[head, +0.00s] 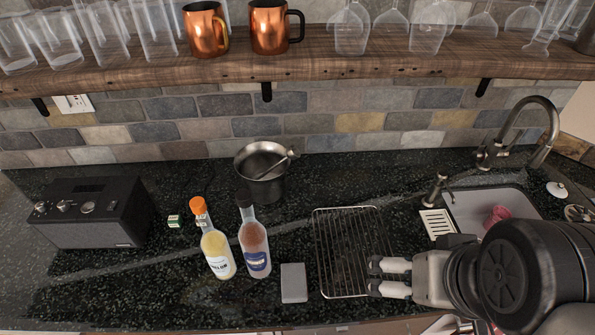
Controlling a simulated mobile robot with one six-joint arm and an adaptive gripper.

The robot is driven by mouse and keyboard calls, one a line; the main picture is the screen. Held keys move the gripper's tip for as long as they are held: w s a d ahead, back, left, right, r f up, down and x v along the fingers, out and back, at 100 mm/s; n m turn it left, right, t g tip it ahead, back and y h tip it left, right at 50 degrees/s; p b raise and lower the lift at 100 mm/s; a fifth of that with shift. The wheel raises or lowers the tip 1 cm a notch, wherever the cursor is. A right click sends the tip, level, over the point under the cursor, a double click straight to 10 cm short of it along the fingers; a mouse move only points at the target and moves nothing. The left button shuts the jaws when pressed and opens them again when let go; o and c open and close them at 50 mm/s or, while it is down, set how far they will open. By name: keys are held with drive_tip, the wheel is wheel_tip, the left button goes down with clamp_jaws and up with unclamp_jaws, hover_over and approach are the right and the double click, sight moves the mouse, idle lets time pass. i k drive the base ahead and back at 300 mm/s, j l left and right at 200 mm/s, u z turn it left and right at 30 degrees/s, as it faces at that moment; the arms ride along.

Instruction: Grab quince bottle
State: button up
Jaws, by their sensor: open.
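Two bottles stand upright side by side on the dark counter in the head view. One bottle (217,252) has an orange cap, pale yellow contents and a white label. The other bottle (254,243) has a dark cap, pinkish contents and a blue label. The lettering is too small to tell for sure which is quince. My gripper (374,276) is open and empty, with its fingers pointing left over the right part of the wire rack. It is well to the right of both bottles and touches neither.
A wire rack (341,240) and a grey block (293,283) lie between the bottles and my gripper. A metal pot (262,170) stands behind the bottles. A black radio (88,212) is at left, a sink (478,205) at right. A wooden shelf (330,68) with glasses and copper mugs hangs above.

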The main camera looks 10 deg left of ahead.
sight(252, 236)
drive_tip(key=j+u, duration=0.25)
drive_tip(key=u, duration=0.2)
drive_tip(key=i+j+u, duration=0.1)
drive_tip(key=j+u, duration=0.15)
drive_tip(key=u, duration=0.15)
drive_tip(key=k+j, duration=0.1)
drive_tip(key=j, duration=0.5)
drive_tip(key=u, duration=0.05)
